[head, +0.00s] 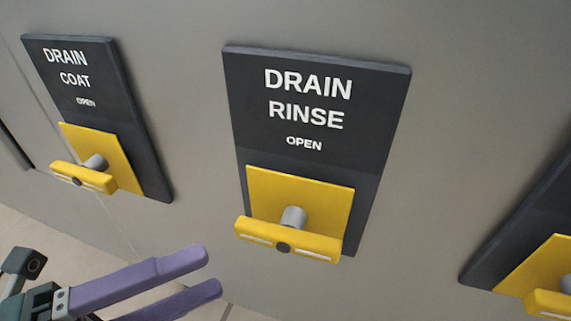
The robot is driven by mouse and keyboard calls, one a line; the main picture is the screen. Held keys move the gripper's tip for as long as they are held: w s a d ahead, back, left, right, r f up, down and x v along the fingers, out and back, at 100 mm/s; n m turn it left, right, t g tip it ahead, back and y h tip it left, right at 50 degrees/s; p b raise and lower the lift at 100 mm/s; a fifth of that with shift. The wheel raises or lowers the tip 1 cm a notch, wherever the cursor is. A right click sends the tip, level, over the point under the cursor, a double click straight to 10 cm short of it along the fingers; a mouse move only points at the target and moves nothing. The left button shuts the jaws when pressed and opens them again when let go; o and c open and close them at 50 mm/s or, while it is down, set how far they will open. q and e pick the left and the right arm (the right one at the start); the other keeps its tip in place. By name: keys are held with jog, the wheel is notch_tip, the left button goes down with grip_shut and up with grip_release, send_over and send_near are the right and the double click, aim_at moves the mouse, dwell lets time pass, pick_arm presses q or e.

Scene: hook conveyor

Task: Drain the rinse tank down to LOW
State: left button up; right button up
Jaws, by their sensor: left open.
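The dark panel (315,120) in the middle reads DRAIN RINSE, with OPEN below in smaller letters. On its lower part is a yellow plate (325,197) with a grey stem (293,215) and a yellow bar handle (315,247) that lies roughly level. My left gripper (214,271) has two purple fingers and is at the lower left. It is open and empty, below and left of the rinse handle and apart from it. My right gripper is not in view. The tank and its level do not show.
A DRAIN COAT panel (120,120) with its own yellow handle (84,178) is at the left, also marked OPEN. A third dark panel (545,210) with a yellow handle (548,304) is cut off at the right. The grey wall (450,110) between panels is bare.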

aim_at(276, 245)
pick_arm(q)
jog(key=b+x, duration=0.2)
jog(key=x, duration=0.8)
jog(key=shift+r, duration=0.1)
jog(key=shift+c, duration=0.3)
grip_shut()
